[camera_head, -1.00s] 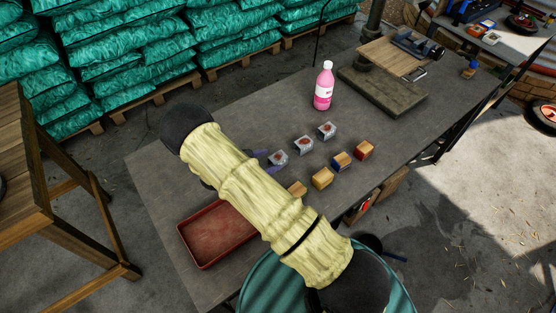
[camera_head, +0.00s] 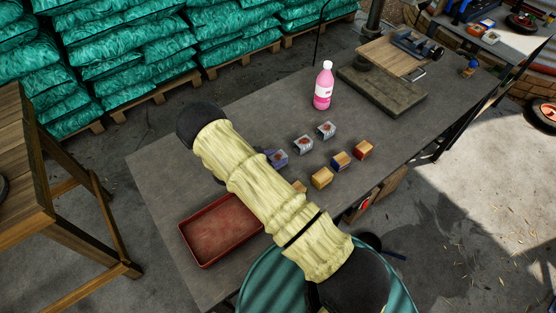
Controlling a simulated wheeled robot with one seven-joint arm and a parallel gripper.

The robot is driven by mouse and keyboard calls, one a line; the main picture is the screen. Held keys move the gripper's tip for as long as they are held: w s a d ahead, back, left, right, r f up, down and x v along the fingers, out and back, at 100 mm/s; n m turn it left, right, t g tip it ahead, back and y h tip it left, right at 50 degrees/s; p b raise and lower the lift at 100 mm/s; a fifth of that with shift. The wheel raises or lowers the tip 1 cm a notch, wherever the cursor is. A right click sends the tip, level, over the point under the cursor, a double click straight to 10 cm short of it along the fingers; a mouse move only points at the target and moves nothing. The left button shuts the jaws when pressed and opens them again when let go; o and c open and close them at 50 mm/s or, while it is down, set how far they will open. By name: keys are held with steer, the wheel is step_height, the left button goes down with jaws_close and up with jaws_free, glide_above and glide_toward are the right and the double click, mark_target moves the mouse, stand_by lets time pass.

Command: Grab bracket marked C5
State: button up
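Three small grey metal brackets with reddish marks stand in a slanting row on the grey workbench (camera_head: 160,170): the far bracket (camera_head: 327,130), the middle bracket (camera_head: 303,145) and the near bracket (camera_head: 278,159). Their markings are too small to read, so I cannot tell which is C5. My gripper (camera_head: 269,154) is mostly hidden behind my pale-sleeved arm; only a bit of purple finger shows, right at the near bracket. I cannot tell whether the fingers are open or closed around it.
Several wooden blocks, including one with a red side (camera_head: 363,150) and one with blue (camera_head: 342,161), stand in front of the brackets. A red tray (camera_head: 205,237) lies at the bench's left. A pink bottle (camera_head: 323,88) and a dark slab (camera_head: 395,98) stand farther back.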

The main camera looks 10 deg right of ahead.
mark_target(276, 158)
steer(key=c, duration=0.3)
steer(key=shift+c, duration=0.2)
step_height(276, 158, up, 10)
steer(key=b, duration=0.1)
stand_by(0.7)
